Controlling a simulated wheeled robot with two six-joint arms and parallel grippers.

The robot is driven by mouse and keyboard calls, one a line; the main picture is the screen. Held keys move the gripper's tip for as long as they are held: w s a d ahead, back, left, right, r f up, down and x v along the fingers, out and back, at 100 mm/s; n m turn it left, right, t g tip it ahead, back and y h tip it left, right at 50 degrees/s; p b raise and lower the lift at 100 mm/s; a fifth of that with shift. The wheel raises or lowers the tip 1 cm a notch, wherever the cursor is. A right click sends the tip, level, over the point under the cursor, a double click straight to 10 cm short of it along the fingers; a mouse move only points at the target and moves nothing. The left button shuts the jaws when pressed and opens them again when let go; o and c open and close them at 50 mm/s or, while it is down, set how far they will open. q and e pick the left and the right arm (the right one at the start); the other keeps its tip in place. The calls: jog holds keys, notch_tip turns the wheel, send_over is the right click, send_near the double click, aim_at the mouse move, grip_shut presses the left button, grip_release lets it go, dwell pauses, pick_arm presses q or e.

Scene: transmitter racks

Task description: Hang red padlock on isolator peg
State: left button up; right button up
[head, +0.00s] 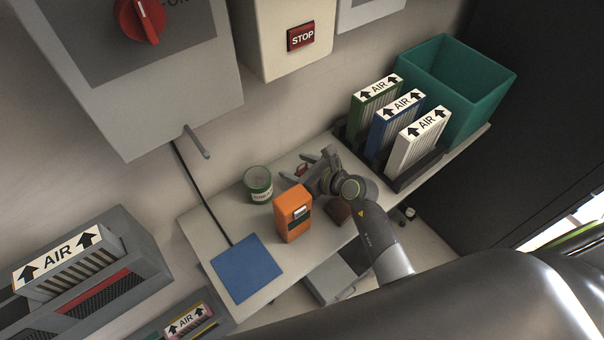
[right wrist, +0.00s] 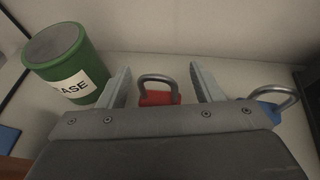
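The red padlock (head: 302,169) lies on the shelf in the head view, partly hidden by my right gripper (head: 304,168). In the right wrist view the red padlock (right wrist: 158,98) and its grey shackle show between the two spread fingers of my right gripper (right wrist: 160,76). There is space on both sides of the padlock, and the fingers look open. The isolator peg (head: 197,143) is a grey rod sticking out below the isolator box (head: 160,90) with the red knob (head: 141,18). My left gripper is not in view.
A green-labelled grease can (head: 258,184) and an orange device (head: 293,213) stand close by. A blue padlock (right wrist: 268,112) lies right of my fingers. A blue mat (head: 246,269), upright AIR filters (head: 404,142) and a teal bin (head: 455,85) occupy the shelf ends.

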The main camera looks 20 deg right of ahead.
jog(key=c, duration=1)
jog(key=shift+o, duration=0.2)
jog(key=shift+r, duration=0.15)
jog(key=shift+r, duration=0.35)
jog(key=shift+c, duration=0.4)
notch_tip(320, 180, up, 9)
jog(key=shift+r+p, duration=0.1)
jog(key=shift+p, duration=0.25)
